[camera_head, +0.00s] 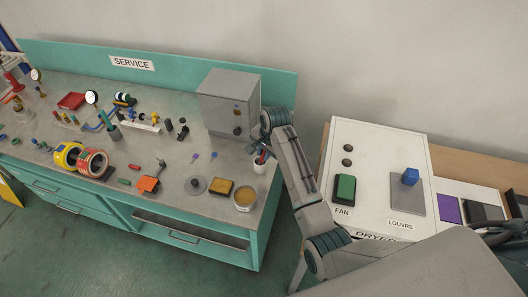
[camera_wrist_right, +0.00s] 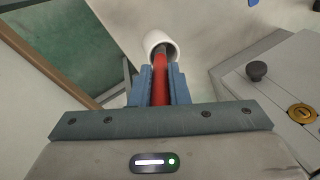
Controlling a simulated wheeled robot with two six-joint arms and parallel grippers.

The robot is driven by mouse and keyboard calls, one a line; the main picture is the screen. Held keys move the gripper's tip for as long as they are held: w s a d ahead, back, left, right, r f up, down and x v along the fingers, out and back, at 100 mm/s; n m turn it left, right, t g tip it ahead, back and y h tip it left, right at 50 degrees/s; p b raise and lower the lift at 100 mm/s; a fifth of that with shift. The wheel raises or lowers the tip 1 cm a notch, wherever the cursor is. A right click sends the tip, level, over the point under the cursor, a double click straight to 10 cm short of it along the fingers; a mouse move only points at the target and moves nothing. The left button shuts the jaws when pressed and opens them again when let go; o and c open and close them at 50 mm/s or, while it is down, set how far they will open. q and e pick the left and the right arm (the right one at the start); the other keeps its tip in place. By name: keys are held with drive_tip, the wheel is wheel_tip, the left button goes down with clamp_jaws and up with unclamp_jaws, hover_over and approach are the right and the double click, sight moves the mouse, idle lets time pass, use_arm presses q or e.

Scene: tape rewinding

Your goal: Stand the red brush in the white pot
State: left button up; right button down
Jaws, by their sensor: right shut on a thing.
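The white pot (camera_head: 260,165) stands near the right end of the teal workbench, in front of the grey box. It also shows in the right wrist view (camera_wrist_right: 153,40), its opening facing the gripper. The red brush (camera_wrist_right: 160,82) is between the blue fingers of my right gripper (camera_wrist_right: 160,88), which is shut on it. The brush's far end overlaps the pot's opening; I cannot tell how deep it reaches. In the head view my right gripper (camera_head: 264,148) is right above the pot and partly hides it and the brush. My left gripper is not in view.
A grey box (camera_head: 228,103) with knobs stands behind the pot. A tin (camera_head: 244,198), a yellow sponge-like block (camera_head: 221,186) and a grey disc (camera_head: 195,185) lie in front. Tape rolls (camera_head: 92,162) sit farther left. A white dryer panel (camera_head: 372,170) is to the right.

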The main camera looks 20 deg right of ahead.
drive_tip(key=shift+f, duration=0.7)
drive_tip(key=c, duration=0.6)
unclamp_jaws()
drive_tip(key=shift+r, duration=0.1)
drive_tip(key=shift+r+p, duration=0.75)
drive_tip(key=shift+r, duration=4.2)
